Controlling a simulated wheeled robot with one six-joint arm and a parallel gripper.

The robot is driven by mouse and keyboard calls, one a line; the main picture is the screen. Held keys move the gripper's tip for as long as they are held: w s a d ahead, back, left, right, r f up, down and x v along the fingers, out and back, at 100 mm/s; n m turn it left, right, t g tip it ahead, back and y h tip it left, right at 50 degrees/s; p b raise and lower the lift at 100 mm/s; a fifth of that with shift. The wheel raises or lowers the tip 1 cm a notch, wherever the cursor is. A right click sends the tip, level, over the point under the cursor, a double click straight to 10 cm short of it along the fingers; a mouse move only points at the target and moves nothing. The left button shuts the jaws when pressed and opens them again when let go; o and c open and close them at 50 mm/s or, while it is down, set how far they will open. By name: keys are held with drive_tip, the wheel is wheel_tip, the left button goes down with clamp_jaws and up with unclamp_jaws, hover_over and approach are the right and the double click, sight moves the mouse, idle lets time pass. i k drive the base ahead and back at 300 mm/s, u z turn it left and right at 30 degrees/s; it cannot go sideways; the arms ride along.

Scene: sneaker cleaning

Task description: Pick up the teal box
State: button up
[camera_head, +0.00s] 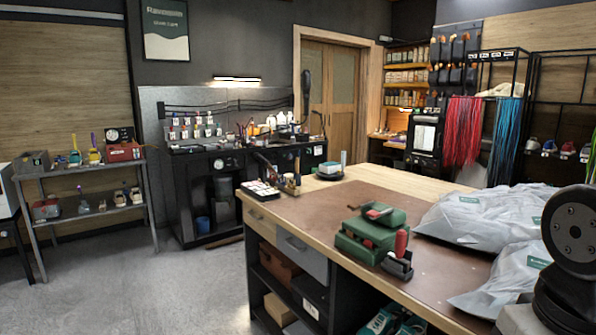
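A dark green, slightly teal box (360,244) sits on the brown mat of the wooden workbench, with a smaller green piece (376,216) on top. It is the closest match to a teal box on the bench, but I cannot tell for certain that it is the one named. A red-topped item and a dark holder (398,265) stand at its right side. Green-and-white boxes (383,320) show partly on the shelf under the bench. My gripper is not in view; only a black part of my arm shows at the right edge.
The workbench (440,282) has grey-white plastic bags (490,215) at its right. Open grey floor (170,290) lies to the left.

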sight(329, 169)
drive_tip(key=u, duration=1.05)
drive_tip(key=i, duration=7.1)
drive_tip(key=z, duration=2.7)
